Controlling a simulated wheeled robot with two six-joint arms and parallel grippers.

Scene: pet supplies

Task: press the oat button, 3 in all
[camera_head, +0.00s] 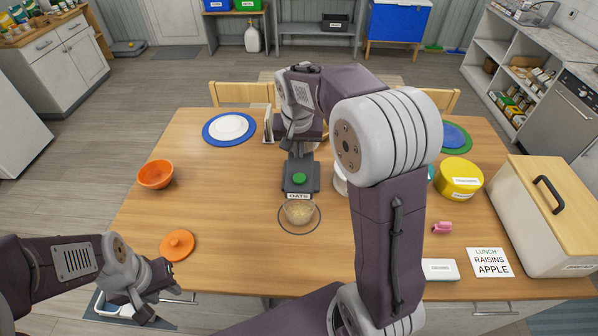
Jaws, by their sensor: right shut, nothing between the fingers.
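The oat dispenser (300,187) is a dark grey unit labelled OATS near the middle of the table. Its round green button (299,179) faces up and is uncovered. A clear glass bowl (299,213) with some pale oats in it stands in front, inside a dark ring on the table. My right gripper (291,142) is shut and empty, just behind and above the button, with a visible gap to it. My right arm hides part of the table to the right. My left gripper (143,303) hangs at the front left, away from the dispenser; its fingers are unclear.
An orange bowl (155,174) and an orange lid (177,245) lie on the left. A white plate (228,127) on blue is behind. On the right are a yellow tub (459,178), a pink item (441,228), a lunch note (489,262) and a bread box (550,220).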

